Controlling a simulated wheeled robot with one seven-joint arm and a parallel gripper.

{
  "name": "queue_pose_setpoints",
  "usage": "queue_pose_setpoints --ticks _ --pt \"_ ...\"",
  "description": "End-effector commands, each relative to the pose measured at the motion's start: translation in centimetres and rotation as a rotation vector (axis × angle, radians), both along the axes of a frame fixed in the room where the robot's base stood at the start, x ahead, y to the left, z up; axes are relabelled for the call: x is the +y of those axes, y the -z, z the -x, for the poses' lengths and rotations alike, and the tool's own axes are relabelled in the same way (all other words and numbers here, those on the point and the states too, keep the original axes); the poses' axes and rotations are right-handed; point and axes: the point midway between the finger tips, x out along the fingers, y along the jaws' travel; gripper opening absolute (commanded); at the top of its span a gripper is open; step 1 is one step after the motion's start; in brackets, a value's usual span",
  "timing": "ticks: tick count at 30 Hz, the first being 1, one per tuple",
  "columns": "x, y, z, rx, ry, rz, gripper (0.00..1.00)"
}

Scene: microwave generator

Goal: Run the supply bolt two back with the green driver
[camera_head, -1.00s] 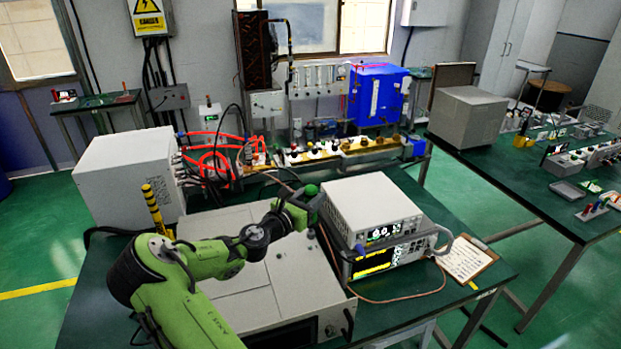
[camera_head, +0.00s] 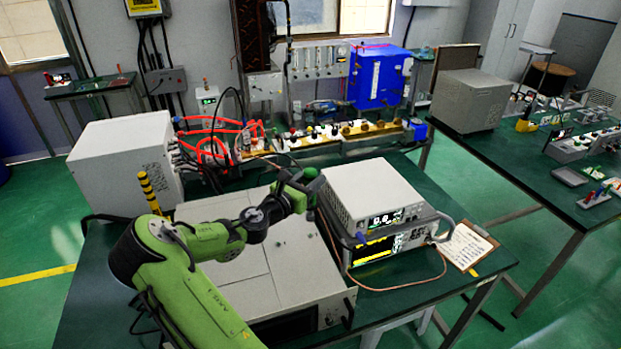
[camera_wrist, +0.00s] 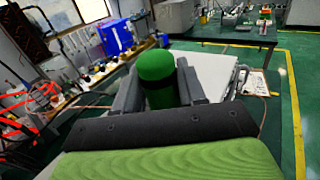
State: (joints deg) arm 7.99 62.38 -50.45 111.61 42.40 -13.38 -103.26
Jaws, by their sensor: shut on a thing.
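My gripper (camera_head: 300,192) is shut on the green driver (camera_head: 312,175), above the top of the low white cabinet and just left of the stacked bench instruments. In the wrist view the driver's green and black handle (camera_wrist: 157,68) stands between the two grey fingers of my gripper (camera_wrist: 160,88). The driver's tip is hidden below the handle. The upper instrument (camera_head: 365,193) has a lit display, and the lower one (camera_head: 412,238) shows yellow readouts.
The low white cabinet (camera_head: 285,270) lies under my arm. A large white box (camera_head: 125,160) with red cables stands at left. A row of fittings (camera_head: 335,137) runs behind. A copper-coloured cable (camera_head: 400,285) and a clipboard (camera_head: 466,246) lie on the right.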

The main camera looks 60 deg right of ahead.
Motion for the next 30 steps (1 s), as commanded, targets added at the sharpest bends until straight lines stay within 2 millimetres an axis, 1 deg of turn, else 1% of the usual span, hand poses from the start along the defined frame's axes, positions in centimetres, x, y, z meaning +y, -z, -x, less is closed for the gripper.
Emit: queue_pose_setpoints --ticks 11,30 --pt "0.0 0.1 0.0 0.001 0.000 0.003 0.04" --pt "0.0 3.3 0.0 0.001 0.000 0.003 0.04"
